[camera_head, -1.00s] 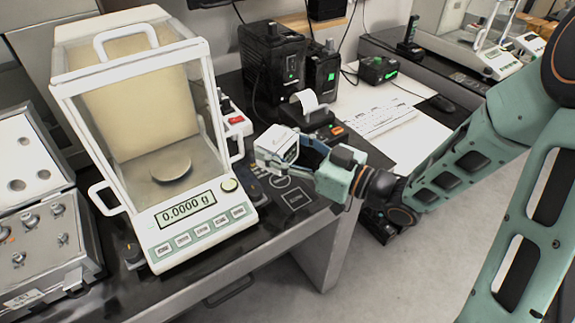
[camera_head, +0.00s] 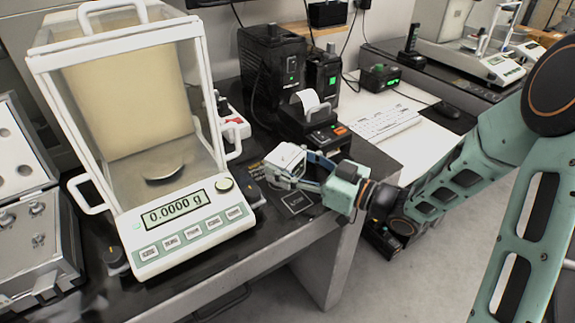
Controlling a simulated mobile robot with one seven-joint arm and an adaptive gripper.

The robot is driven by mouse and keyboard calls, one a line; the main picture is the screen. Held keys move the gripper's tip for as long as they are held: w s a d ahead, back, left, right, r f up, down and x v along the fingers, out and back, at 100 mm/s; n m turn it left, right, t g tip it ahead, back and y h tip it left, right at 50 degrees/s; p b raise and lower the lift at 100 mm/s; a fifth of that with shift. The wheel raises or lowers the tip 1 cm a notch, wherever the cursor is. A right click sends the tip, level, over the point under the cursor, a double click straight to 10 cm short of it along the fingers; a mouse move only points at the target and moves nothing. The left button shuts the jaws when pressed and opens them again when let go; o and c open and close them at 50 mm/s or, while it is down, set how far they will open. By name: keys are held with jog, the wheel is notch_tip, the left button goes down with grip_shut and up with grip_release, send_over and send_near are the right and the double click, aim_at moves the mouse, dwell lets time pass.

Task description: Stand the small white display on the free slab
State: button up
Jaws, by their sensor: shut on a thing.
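The small white display (camera_head: 284,160) is in my gripper (camera_head: 298,168), above the black table top (camera_head: 262,222) to the right of the large balance. My gripper is shut on it, and the display looks tilted. The gripper fingers hide part of its right and lower side. A dark square slab with a pale outline (camera_head: 297,202) lies on the table just below and to the right of the display. I cannot tell whether the display touches anything beneath it.
The glass-walled balance (camera_head: 188,222), reading 0.0000 g, stands close on the left. A small printer (camera_head: 312,122) stands behind the gripper, with black boxes (camera_head: 272,62) further back. A keyboard (camera_head: 384,124) lies on a white sheet. A case of weights (camera_head: 30,240) is far left.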

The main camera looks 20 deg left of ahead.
jog(key=o, duration=1)
jog(key=shift+r, duration=0.15)
jog(key=p+v, duration=0.2)
jog(key=v, duration=1)
